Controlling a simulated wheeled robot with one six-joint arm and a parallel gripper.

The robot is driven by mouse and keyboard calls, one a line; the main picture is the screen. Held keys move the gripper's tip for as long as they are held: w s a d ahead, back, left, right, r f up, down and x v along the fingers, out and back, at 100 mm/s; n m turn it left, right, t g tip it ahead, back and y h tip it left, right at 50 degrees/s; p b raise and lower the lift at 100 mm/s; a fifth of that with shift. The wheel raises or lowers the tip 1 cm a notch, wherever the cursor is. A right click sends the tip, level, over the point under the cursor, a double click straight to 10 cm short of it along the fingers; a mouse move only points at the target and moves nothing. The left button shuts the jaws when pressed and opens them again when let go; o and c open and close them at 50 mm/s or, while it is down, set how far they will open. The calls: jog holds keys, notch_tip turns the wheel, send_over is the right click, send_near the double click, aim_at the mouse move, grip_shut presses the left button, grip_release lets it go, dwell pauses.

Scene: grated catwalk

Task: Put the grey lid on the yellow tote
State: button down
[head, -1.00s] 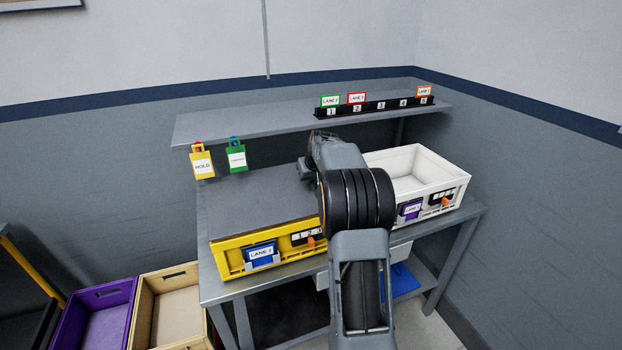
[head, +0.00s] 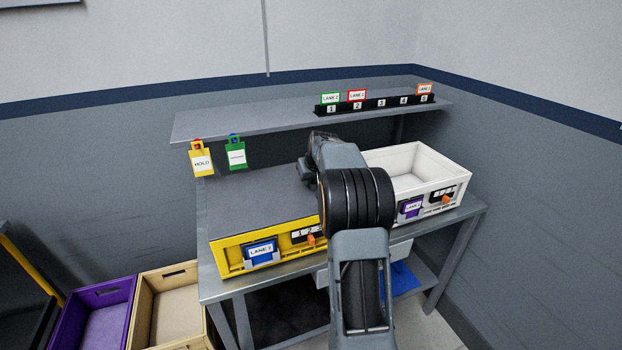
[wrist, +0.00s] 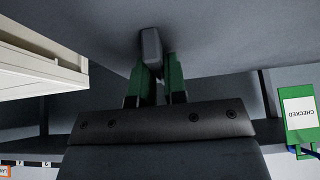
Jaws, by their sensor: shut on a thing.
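The grey lid (head: 262,195) lies flat over the top of the yellow tote (head: 232,259) on the bench, in the head view. Its right part is hidden behind my arm. In the wrist view the lid's grey surface (wrist: 230,30) fills the top, with a small grey knob (wrist: 151,48) on it. My gripper (wrist: 153,72) has its green fingers shut on this knob. In the head view my arm hides the fingers. Whether the lid's far and right edges sit fully on the tote's rim cannot be told.
An open white tote (head: 430,190) stands to the right on the bench (head: 290,283). A shelf (head: 260,117) with a numbered card rack (head: 375,108) runs behind. Yellow (head: 201,162) and green (head: 236,157) tags hang from it. Purple (head: 95,310) and wooden (head: 172,305) bins stand low left.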

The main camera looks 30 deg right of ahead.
jog(key=shift+r, duration=0.1)
jog(key=c, duration=0.7)
grip_release()
jog(key=shift+r+p, duration=2.55)
jog(key=shift+r, duration=0.95)
